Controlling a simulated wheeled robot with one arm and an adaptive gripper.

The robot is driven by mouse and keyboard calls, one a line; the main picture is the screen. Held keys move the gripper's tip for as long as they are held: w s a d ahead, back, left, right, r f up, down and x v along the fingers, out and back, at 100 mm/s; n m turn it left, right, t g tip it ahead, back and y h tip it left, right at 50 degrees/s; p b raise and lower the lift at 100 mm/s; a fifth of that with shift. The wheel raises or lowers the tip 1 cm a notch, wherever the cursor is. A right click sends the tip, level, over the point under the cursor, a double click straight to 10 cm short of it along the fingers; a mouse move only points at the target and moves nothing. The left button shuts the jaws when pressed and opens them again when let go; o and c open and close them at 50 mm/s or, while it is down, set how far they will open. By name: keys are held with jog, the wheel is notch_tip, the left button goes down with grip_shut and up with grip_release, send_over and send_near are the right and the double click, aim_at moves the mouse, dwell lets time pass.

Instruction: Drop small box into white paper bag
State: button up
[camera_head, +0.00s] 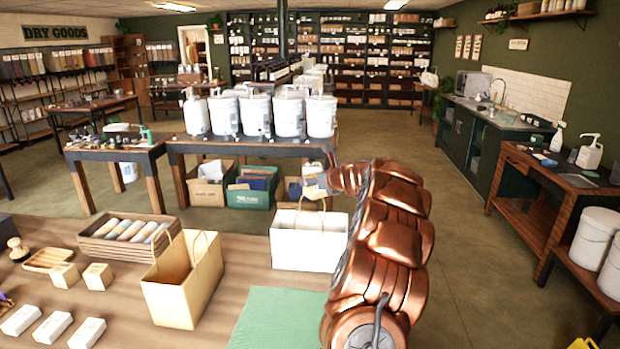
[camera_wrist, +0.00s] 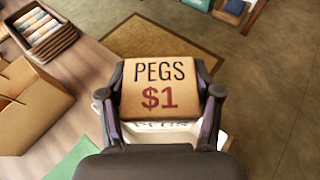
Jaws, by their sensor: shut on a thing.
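My gripper (camera_head: 316,190) is shut on a small tan box (camera_wrist: 158,88) marked "PEGS $1", with one finger on each side of it in the wrist view (camera_wrist: 160,105). In the head view the box (camera_head: 312,187) is small and partly covered by the gripper. The white paper bag (camera_head: 308,246) stands upright at the table's far edge, and the gripper with the box is above it. In the wrist view only parts of the white bag (camera_wrist: 223,138) show beside and below the gripper; its inside is hidden.
A tan paper bag (camera_head: 186,290) stands left of the white one. A wooden crate of rolled goods (camera_head: 127,238) lies behind it. Small tan boxes (camera_head: 97,276) and white boxes (camera_head: 87,333) are at the left. A green mat (camera_head: 275,318) lies in front.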

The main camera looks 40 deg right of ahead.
aim_at(314, 193)
jog(key=shift+f+b, duration=2.4)
jog(key=shift+b, duration=0.1)
jog(key=o, duration=1.2)
jog(key=shift+s+r, duration=0.1)
jog(key=v, duration=1.1)
jog(key=shift+s+a+r, duration=0.1)
jog(key=shift+s+r, duration=0.15)
jog(key=shift+s, duration=0.1)
